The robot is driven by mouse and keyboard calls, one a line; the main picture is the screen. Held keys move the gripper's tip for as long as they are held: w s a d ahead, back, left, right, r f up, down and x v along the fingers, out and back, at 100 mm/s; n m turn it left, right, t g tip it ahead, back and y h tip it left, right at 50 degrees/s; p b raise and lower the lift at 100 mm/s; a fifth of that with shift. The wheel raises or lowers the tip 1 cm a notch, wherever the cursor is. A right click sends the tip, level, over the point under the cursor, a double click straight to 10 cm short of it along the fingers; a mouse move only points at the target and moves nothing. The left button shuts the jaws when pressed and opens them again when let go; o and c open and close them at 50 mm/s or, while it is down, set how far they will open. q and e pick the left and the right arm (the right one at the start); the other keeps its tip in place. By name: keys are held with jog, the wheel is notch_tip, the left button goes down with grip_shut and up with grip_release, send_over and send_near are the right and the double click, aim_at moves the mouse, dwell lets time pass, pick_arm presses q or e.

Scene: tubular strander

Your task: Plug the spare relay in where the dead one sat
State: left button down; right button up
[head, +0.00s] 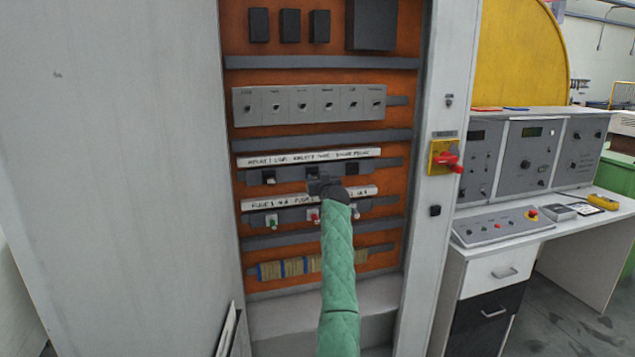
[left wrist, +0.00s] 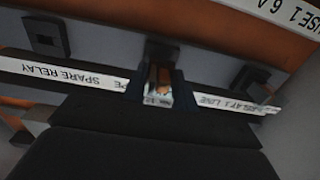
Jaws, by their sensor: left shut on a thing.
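My left gripper (head: 318,186) is at the relay row inside the open cabinet, in front of the middle relay position. In the left wrist view its fingers (left wrist: 158,92) are shut on a small clear-cased relay (left wrist: 158,84) with copper-coloured parts inside. The relay lines up with the dark middle socket (left wrist: 160,50); I cannot tell whether it is seated. The SPARE RELAY socket (left wrist: 46,35) looks bare and black; it also shows in the head view (head: 351,169). The RELAY 1 LINE relay (head: 268,177) sits at the left. My right gripper is out of view.
A white label strip (head: 270,160) runs above the relays. Fuses with green and red parts (head: 272,220) sit just below, near my gripper. A row of grey breakers (head: 308,103) is higher up. The cabinet's right frame carries a red switch (head: 447,160).

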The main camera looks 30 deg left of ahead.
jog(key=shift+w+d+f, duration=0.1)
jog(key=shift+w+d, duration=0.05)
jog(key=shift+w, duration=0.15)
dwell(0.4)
pick_arm(q)
jog(key=shift+b, duration=0.3)
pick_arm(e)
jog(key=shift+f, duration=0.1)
pick_arm(q)
jog(key=shift+b, duration=0.7)
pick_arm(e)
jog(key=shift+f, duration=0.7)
pick_arm(q)
jog(key=shift+b+x, duration=0.65)
jog(key=shift+x, duration=0.4)
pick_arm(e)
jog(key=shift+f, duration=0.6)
pick_arm(q)
jog(key=c, duration=1.2)
grip_release()
jog(key=shift+s, duration=0.1)
jog(key=shift+o, duration=0.9)
